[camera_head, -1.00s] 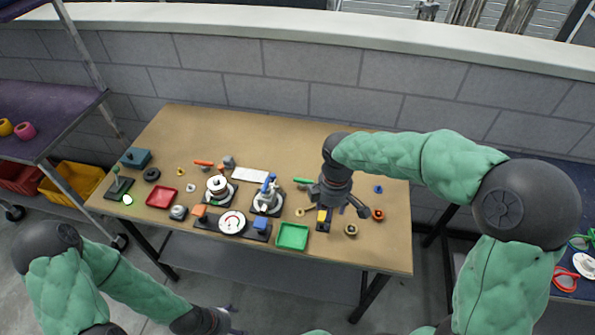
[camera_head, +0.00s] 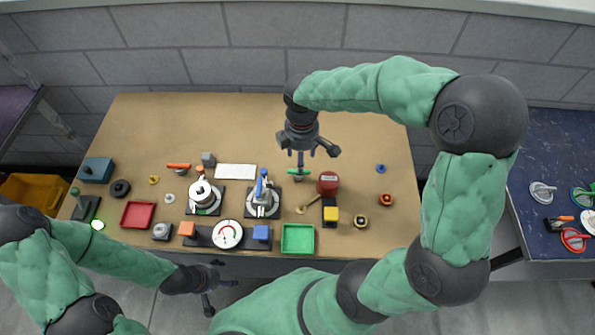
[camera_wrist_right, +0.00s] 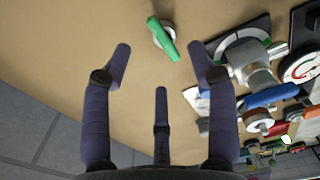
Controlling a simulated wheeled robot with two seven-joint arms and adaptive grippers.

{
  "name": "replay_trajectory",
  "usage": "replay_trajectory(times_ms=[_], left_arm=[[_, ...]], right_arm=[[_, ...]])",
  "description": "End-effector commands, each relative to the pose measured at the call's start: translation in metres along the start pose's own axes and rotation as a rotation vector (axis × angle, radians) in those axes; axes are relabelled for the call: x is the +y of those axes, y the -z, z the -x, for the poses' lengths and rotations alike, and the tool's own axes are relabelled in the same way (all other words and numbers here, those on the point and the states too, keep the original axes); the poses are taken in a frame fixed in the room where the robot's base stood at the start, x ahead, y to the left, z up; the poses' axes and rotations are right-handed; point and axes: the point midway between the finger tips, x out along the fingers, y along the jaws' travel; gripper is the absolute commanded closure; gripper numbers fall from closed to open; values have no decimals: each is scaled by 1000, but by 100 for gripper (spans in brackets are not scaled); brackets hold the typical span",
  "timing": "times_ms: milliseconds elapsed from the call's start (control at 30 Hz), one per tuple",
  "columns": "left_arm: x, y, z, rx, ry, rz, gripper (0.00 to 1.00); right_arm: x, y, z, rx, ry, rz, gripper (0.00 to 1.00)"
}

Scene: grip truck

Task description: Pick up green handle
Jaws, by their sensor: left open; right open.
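The green handle (camera_head: 303,172) is a short green bar on a small grey round base on the brown table, left of a dark red round part. In the right wrist view the green handle (camera_wrist_right: 162,38) lies ahead of the fingertips, between the two outer ones and clear of them. My left gripper (camera_head: 211,284) is open and empty in front of the table's near edge.
A silver device with a blue lever (camera_head: 263,195) stands left of the handle. A dark red part (camera_head: 328,183) and a yellow-black block (camera_head: 331,213) are close on the right. A green tray (camera_head: 285,239) lies nearer. The table's back is clear.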

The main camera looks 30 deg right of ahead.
Motion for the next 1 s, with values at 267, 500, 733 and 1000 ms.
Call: replay_trajectory(times_ms=[267, 500, 733, 1000], left_arm=[[-4, 1, -11, 1, 0, 0, 25], [-10, 2, -28, 1, 0, 0, 25], [-14, 2, -38, 1, 0, 0, 25], [-13, 2, -37, 1, 0, 0, 25]], right_arm=[[-1, 0, -27, 1, 0, -1, 41], [-5, 1, -54, -1, 2, 1, 41], [-5, 1, -76, 0, 1, -1, 41], [-4, 1, -74, 1, 0, -1, 61]])
